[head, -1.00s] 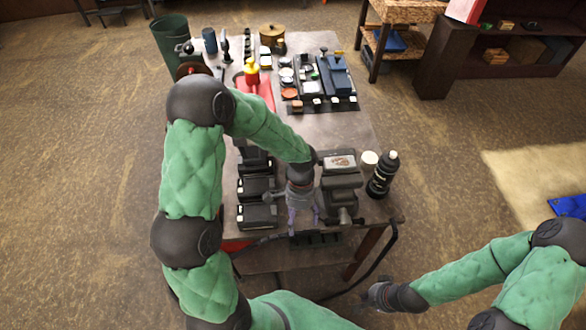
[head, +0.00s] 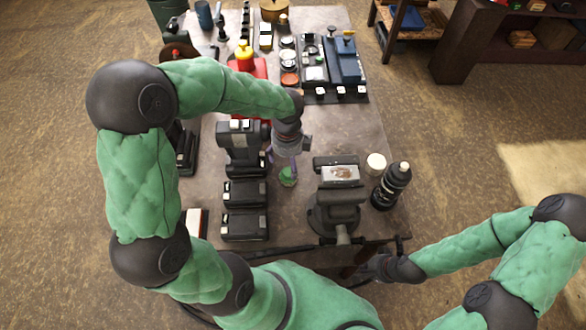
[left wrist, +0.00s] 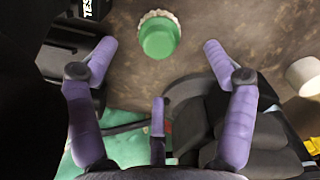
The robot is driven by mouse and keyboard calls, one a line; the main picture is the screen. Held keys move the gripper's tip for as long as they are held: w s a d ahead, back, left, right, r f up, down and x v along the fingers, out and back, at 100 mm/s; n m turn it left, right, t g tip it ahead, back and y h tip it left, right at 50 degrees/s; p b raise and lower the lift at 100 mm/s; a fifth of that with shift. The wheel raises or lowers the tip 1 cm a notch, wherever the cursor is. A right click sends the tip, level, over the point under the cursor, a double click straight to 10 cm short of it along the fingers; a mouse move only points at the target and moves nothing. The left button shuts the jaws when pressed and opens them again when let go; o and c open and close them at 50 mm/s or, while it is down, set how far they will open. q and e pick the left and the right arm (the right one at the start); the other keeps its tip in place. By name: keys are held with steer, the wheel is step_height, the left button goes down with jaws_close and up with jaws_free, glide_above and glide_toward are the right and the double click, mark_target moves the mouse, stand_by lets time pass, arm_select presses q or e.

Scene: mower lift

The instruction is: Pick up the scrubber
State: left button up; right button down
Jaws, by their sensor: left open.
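The scrubber (head: 288,178) is a small round green piece on the workbench, left of the vise. In the left wrist view the scrubber (left wrist: 159,38) shows a green top and a pale bristly rim. My left gripper (head: 284,162) is open above and close to it, with nothing between its purple fingers. In the left wrist view the scrubber lies ahead, between the lines of the spread fingertips and apart from them. My right gripper (head: 380,268) is low by the bench's front edge, away from the scrubber; its fingers are too unclear to read.
A dark vise (head: 337,208) stands right of the scrubber, with a black bottle (head: 391,186) and a white round lid (head: 376,163) beyond. Black battery packs (head: 244,208) and a drill-like tool (head: 241,147) stand left. Bare bench lies around the scrubber.

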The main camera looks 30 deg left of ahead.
mark_target(288, 171)
arm_select(q)
steer(key=shift+s+f, duration=0.15)
steer(key=shift+f, duration=0.7)
step_height(288, 171, down, 6)
steer(key=shift+r+b, duration=0.1)
steer(key=shift+b, duration=0.85)
steer(key=shift+r, duration=0.1)
steer(key=c, duration=1.3)
